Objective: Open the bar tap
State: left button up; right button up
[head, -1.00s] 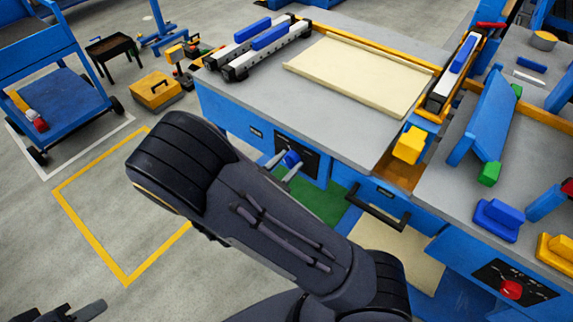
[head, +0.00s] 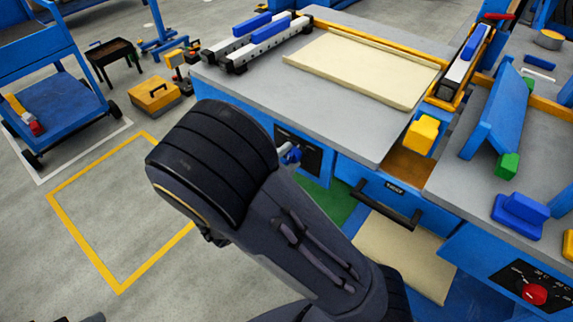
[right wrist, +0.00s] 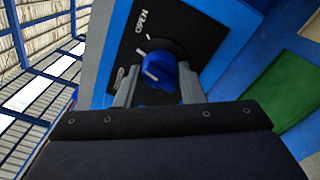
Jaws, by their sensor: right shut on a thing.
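The bar tap is a blue knob with a white mark, on a black panel (right wrist: 190,28) lettered OPEN on the cabinet front. In the right wrist view the knob (right wrist: 158,68) sits between the two grey fingers of my right gripper (right wrist: 158,88), which is shut on it. In the head view only a bit of the knob (head: 292,156) shows, beside the black panel (head: 312,157); my own dark arm hides most of the right gripper. Only a dark scrap of my left gripper (head: 94,318) shows at the bottom left edge, too little to tell its state.
A drawer with a black handle (head: 385,206) is right of the tap. Above are the grey worktop (head: 345,122) with a cream panel (head: 360,69) and a yellow block (head: 421,134). A red knob (head: 534,294) is lower right.

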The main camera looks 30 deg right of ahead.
jog(key=m+b, duration=0.2)
jog(key=m, duration=0.1)
jog(key=shift+f, duration=0.15)
jog(key=shift+m+b, duration=0.9)
jog(key=shift+m, duration=0.5)
jog(key=o, duration=1)
jog(key=shift+r, duration=0.2)
jog(key=v, duration=0.8)
jog(key=shift+p, duration=0.4)
jog(key=shift+d, duration=0.1)
